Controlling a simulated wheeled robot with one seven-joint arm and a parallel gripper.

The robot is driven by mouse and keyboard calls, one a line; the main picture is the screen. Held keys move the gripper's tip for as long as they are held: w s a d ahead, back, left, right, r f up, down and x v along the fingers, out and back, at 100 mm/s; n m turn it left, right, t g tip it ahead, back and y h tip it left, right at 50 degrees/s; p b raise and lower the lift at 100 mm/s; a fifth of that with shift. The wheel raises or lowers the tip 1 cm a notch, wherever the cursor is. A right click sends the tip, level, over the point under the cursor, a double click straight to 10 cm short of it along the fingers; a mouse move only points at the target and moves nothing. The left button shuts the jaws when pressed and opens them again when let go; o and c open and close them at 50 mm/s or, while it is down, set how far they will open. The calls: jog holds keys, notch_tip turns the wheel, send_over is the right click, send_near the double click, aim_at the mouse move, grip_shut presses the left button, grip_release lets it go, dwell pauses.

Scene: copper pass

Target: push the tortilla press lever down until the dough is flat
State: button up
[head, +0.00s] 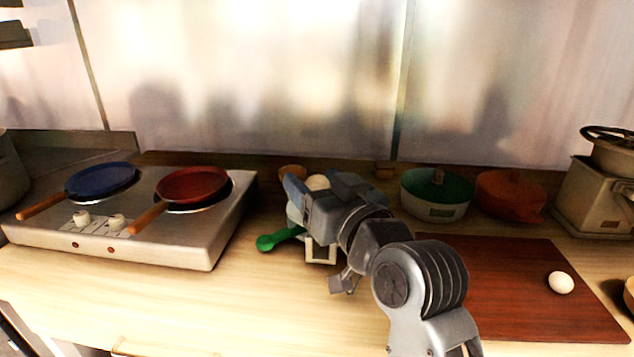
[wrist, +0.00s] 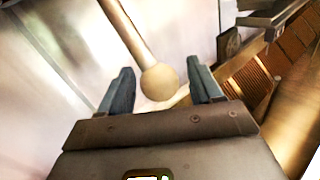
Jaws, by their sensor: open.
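The tortilla press lever shows in the wrist view as a pale rod (wrist: 127,30) ending in a round knob (wrist: 160,82). My gripper (wrist: 164,88) is open, with one dark finger on each side of the knob and a gap visible on both sides. In the head view my gripper (head: 319,186) reaches over the back middle of the counter, and a pale round knob (head: 317,182) shows between its fingers. The press body is mostly hidden behind my gripper and arm. The dough is not visible.
A green-handled utensil (head: 280,239) lies just left of my gripper. A stove (head: 165,248) with a blue pan (head: 101,178) and a red pan (head: 192,184) is at left. The front left counter is clear.

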grip_shut()
dwell(0.5)
jog(key=shift+w+r, duration=0.1)
jog(key=shift+w, duration=0.05)
